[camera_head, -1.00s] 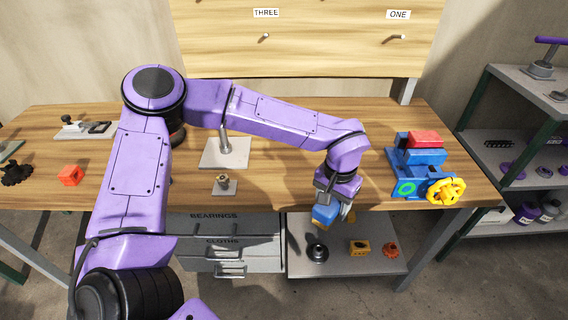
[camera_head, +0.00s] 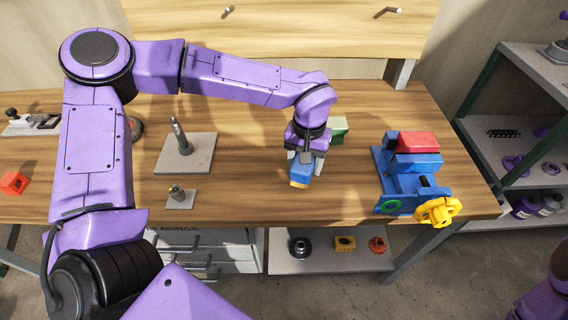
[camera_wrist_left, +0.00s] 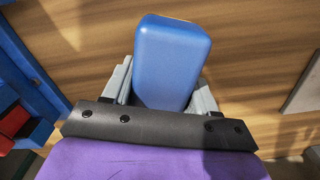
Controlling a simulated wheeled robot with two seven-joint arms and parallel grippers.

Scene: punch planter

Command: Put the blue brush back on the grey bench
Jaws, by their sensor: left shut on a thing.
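The blue brush (camera_head: 301,172) is a blue block with a yellow lower edge. My left gripper (camera_head: 304,160) is shut on it and holds it over the wooden top of the bench (camera_head: 250,190), towards the front edge. I cannot tell if the brush touches the top. In the left wrist view the blue brush (camera_wrist_left: 172,60) sits between both grey fingers, with wood grain behind it. The bench has grey legs and a grey lower shelf (camera_head: 330,262). My right gripper is out of view.
A blue vise (camera_head: 412,175) with a yellow handwheel stands to the right of the brush. A grey plate with a post (camera_head: 186,155) stands to the left. Bare wood lies between.

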